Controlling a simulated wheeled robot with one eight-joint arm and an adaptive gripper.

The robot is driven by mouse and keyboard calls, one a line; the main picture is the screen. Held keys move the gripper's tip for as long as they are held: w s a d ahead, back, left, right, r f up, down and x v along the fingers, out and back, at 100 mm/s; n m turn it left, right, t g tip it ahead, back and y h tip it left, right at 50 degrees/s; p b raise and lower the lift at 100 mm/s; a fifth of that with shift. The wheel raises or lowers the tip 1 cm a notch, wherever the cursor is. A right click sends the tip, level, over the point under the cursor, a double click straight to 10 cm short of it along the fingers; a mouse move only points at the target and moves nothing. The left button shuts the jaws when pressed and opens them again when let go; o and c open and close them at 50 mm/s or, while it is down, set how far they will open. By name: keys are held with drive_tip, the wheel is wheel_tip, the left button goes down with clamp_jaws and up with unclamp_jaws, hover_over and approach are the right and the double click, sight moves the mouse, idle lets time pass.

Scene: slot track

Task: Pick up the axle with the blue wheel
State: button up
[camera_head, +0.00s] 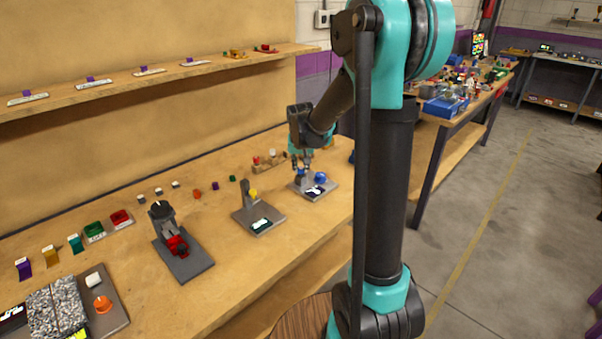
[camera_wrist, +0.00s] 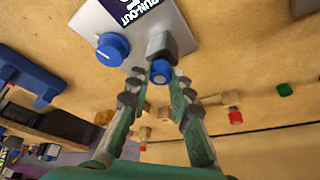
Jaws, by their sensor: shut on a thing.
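A small blue wheel (camera_wrist: 160,72) shows between my fingertips in the wrist view, in front of a grey block (camera_wrist: 161,43) on the plate labelled RUN-OUT (camera_wrist: 95,17). Its axle is not clearly visible. My gripper (camera_wrist: 159,83) is shut on the blue wheel; whether the wheel is clear of the block I cannot tell. In the head view my gripper (camera_head: 302,164) points down over the grey plate (camera_head: 328,194), and the blue wheel (camera_head: 300,173) is small just below the fingertips. A larger blue knob (camera_head: 320,178) stands beside it on the same plate.
A wooden rack (camera_head: 269,163) with red and white pieces stands behind, left of my gripper. A plate with a grey post and yellow piece (camera_head: 253,194) stands to the left, then a grey fixture with a red part (camera_head: 177,246). Bare bench top (camera_head: 235,290) lies in front.

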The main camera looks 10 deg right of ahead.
clamp_jaws()
wheel_tip(320, 180, up, 25)
idle(1.5)
